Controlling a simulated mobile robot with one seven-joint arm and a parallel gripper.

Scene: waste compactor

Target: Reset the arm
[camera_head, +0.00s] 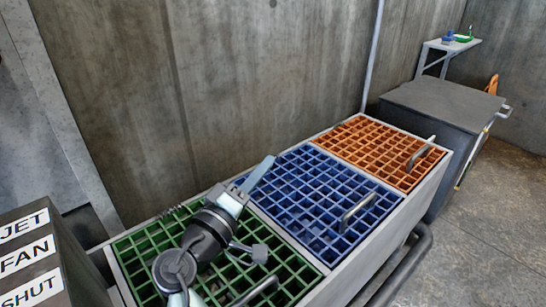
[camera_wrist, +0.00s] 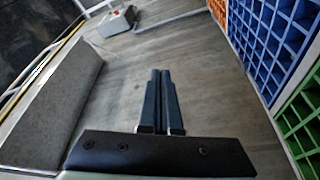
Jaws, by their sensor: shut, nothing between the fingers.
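My arm reaches over the green grid (camera_head: 150,265) in the head view. My gripper (camera_head: 262,170) is at its end, above the edge between the green grid and the blue grid (camera_head: 325,200). In the wrist view my gripper (camera_wrist: 160,78) has both dark fingers side by side, shut with nothing between them. The fingers point toward the grey concrete wall (camera_wrist: 195,60), apart from it as far as I can tell.
An orange grid (camera_head: 375,150) follows the blue one; each has a handle. A dark box (camera_head: 440,105) stands beyond, and a small shelf (camera_head: 455,44) is at the back. A panel with labels JET, FAN and SHUT (camera_head: 35,260) is at left. Floor (camera_head: 490,230) at right is clear.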

